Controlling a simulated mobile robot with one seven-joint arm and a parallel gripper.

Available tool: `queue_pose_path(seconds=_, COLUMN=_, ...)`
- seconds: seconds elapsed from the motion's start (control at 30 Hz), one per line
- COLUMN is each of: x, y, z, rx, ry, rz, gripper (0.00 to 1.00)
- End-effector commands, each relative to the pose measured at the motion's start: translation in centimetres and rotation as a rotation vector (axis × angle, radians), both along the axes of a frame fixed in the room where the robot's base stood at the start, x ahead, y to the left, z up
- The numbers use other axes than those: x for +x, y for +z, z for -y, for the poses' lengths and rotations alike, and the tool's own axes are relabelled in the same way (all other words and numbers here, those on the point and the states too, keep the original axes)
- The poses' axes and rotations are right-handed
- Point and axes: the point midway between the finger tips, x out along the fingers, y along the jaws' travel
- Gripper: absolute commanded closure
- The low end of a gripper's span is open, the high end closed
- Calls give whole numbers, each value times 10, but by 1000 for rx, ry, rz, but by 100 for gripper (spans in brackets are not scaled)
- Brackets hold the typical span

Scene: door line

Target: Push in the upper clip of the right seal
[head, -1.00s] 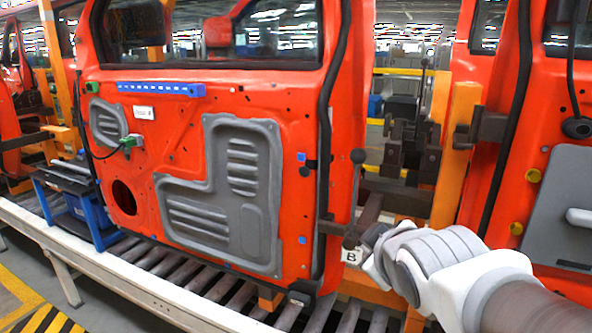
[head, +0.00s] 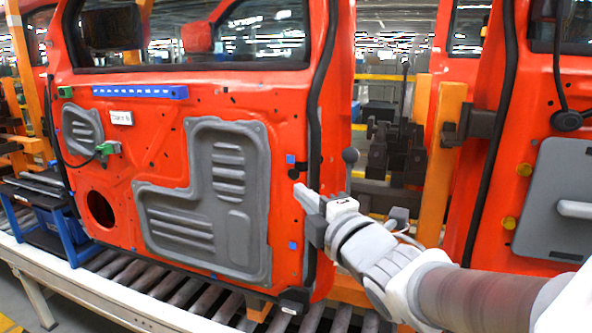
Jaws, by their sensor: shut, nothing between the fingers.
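The right seal (head: 316,110) is a black strip down the right edge of the orange-red door (head: 160,160). A blue square clip (head: 290,159) sits on the panel left of the seal, with a small dark piece beside it. I cannot tell which of these is the seal's upper clip, or how deep it sits. A lower blue clip (head: 292,245) is also left of the seal. My gripper (head: 302,191) is shut and empty. Its tips point up and left, just below the upper blue clip, with a visible gap. My gripper hides part of the seal.
A dark ball-ended lever (head: 350,156) stands just right of the door edge. An orange post (head: 440,160) and a second door (head: 540,120) are farther right. Rollers (head: 160,290) run below. A blue strip (head: 140,91) and grey panel (head: 225,190) are on the door.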

Motion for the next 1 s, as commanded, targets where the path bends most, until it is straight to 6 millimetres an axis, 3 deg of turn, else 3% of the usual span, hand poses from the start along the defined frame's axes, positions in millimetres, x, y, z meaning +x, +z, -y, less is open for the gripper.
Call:
queue_pose_path(seconds=0.37, x=9, y=0, z=-4, rx=1, ry=0, rz=-3, gripper=100)
queue_pose_path(seconds=1.0, x=94, y=0, z=-44, rx=4, ry=0, rz=-5, gripper=100)
